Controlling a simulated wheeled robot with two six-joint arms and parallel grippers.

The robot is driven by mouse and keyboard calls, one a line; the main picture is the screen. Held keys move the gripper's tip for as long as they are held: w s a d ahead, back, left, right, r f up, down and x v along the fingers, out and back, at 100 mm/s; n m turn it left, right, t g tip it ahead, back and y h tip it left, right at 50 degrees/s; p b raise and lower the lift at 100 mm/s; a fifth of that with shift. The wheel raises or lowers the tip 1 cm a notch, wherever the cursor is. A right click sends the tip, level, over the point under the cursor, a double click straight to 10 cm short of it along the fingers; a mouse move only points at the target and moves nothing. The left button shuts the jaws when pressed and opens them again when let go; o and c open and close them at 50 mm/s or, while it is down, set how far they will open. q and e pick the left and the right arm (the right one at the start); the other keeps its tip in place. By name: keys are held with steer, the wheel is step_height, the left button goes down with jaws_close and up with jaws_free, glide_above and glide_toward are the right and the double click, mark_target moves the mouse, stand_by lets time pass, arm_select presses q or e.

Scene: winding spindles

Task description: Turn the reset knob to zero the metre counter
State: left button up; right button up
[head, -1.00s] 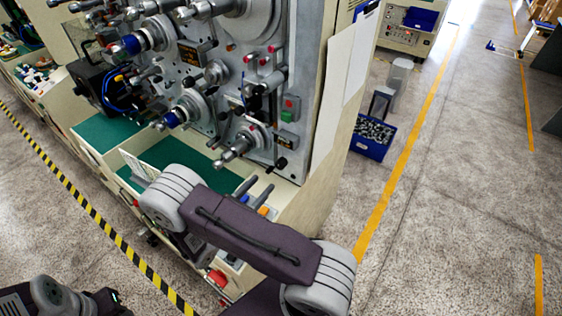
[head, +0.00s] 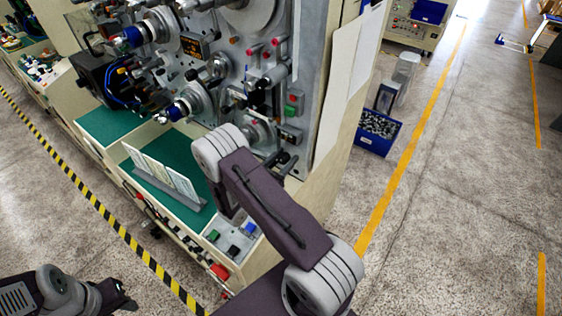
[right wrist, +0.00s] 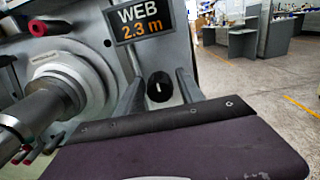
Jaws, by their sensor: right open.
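The metre counter (right wrist: 140,22) reads "WEB 2.3 m" in the right wrist view, and looks like a small dark box (head: 290,134) in the head view. Below it on the grey panel is the black round reset knob (right wrist: 159,88) with a white mark. My right gripper (right wrist: 159,92) is open, with one grey finger to each side of the knob in that view. I cannot tell whether the fingers touch it. In the head view my right gripper (head: 282,161) is small and partly hidden by my arm. My left gripper (head: 125,298) is low at left, away from the machine.
A large grey spindle (right wrist: 50,105) projects just left of the counter. A red and green button box (head: 292,103) sits above it. A green tray with a card rack (head: 165,178) lies below the panel. A blue bin (head: 376,133) stands right of the machine, with open floor beyond.

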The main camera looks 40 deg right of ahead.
steer(key=shift+a+r, duration=0.1)
steer(key=shift+a, duration=0.05)
jaws_close()
steer(key=m+b, duration=0.4)
steer(key=m, duration=0.1)
steer(key=m+b, duration=0.2)
steer(key=shift+f+b, duration=0.3)
steer(key=shift+f, duration=0.05)
steer(key=shift+r+m+b, duration=0.1)
steer(key=shift+m+b, duration=0.25)
steer(key=shift+m, duration=0.25)
steer(key=shift+r+m, duration=0.2)
steer(key=shift+m, duration=0.1)
steer(key=m+b, duration=0.2)
steer(key=b, duration=0.2)
steer(key=m+b, duration=0.6)
steer(key=b, duration=0.1)
steer(key=shift+f+b, duration=0.3)
steer(key=shift+f, duration=0.05)
steer(key=shift+s+r+m+b, duration=0.1)
steer(key=shift+r+m+b, duration=0.1)
steer(key=shift+m+b, duration=0.2)
